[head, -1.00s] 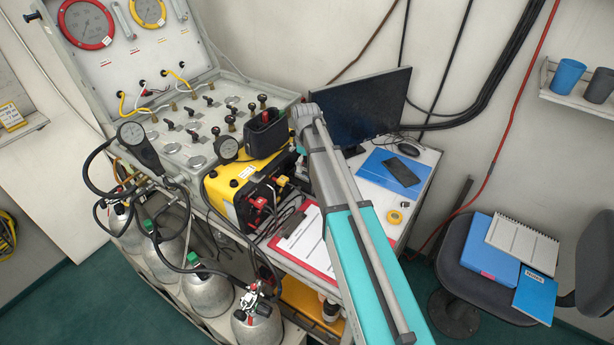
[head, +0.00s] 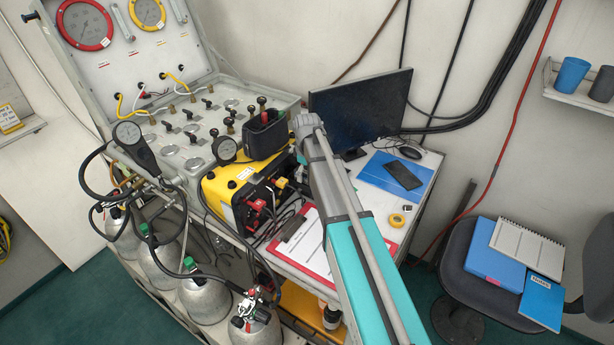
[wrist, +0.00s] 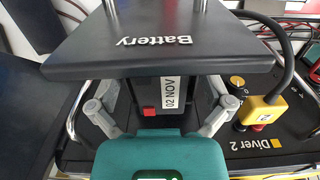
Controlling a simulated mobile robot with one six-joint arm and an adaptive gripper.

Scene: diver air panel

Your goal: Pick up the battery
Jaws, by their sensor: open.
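The battery (wrist: 147,93) shows in the wrist view as a dark block with a white "02 NOV" label and a red patch, partly under a wide black slab (wrist: 90,48) lettered "Battery". My gripper (wrist: 161,103) is open, with one grey finger on each side of the block. I cannot tell whether the fingers touch it. My arm hides the gripper there.
A yellow connector with a cable (wrist: 262,110) lies close right of my gripper, by the "Diver 2" marking. The gauge panel (head: 190,135) stands to the left. A monitor (head: 362,108) and a red-edged clipboard (head: 305,245) are on the desk.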

